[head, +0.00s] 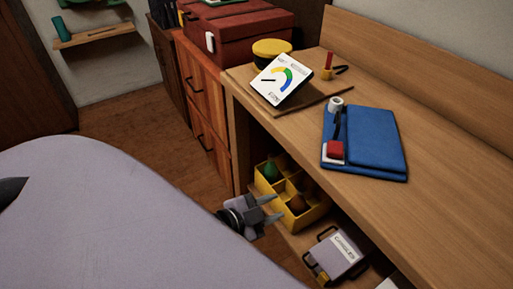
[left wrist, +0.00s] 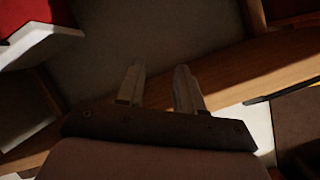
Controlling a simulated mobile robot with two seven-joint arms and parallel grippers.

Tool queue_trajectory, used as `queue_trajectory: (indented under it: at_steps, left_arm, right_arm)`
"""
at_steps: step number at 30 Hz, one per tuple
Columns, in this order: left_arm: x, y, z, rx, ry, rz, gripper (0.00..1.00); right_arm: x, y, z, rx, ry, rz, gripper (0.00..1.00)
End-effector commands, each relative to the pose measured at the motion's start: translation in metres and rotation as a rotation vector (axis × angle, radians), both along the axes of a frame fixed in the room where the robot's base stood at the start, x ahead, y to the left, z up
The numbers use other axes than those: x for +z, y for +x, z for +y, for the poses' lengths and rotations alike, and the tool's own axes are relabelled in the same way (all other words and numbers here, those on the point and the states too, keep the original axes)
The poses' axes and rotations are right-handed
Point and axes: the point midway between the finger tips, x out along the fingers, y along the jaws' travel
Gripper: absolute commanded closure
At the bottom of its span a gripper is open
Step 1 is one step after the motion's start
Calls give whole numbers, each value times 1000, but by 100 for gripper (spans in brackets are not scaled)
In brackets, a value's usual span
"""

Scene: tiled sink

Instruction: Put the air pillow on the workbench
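I cannot pick out an air pillow for certain in either view. The wooden workbench (head: 455,215) runs along the right side of the head view. My left gripper (head: 272,208) is in front of the open space under the bench top, beside a yellow divided bin. In the left wrist view the two fingers of the left gripper (left wrist: 158,82) are apart with nothing between them. My right gripper is not in view.
A flat blue folded item (head: 375,145) with red and white parts, a gauge card (head: 283,82) and a yellow-black round object (head: 271,52) lie on the bench. Below are the yellow bin (head: 298,222) and a grey labelled case (head: 338,256). The bench's near right is clear.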

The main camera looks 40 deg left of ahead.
Motion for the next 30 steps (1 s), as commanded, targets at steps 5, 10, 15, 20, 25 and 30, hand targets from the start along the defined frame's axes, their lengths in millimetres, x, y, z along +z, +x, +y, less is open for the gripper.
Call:
queue_trajectory:
  at_steps: [5, 10, 15, 20, 25, 30]
  left_arm:
    - [-55, -49, -15, 181, -282, 225, 64]
    - [-81, -78, -24, 303, -434, 339, 64]
    - [-88, -87, -26, 345, -483, 372, 64]
    - [-88, -86, -26, 345, -483, 372, 64]
    - [-82, -86, -26, 344, -483, 371, 64]
    - [-58, -87, -25, 344, -480, 368, 64]
  right_arm:
    - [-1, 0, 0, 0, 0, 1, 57]
    - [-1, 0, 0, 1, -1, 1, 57]
    - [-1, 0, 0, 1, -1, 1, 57]
    - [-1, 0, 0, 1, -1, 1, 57]
    - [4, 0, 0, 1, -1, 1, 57]
    - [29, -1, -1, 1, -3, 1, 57]
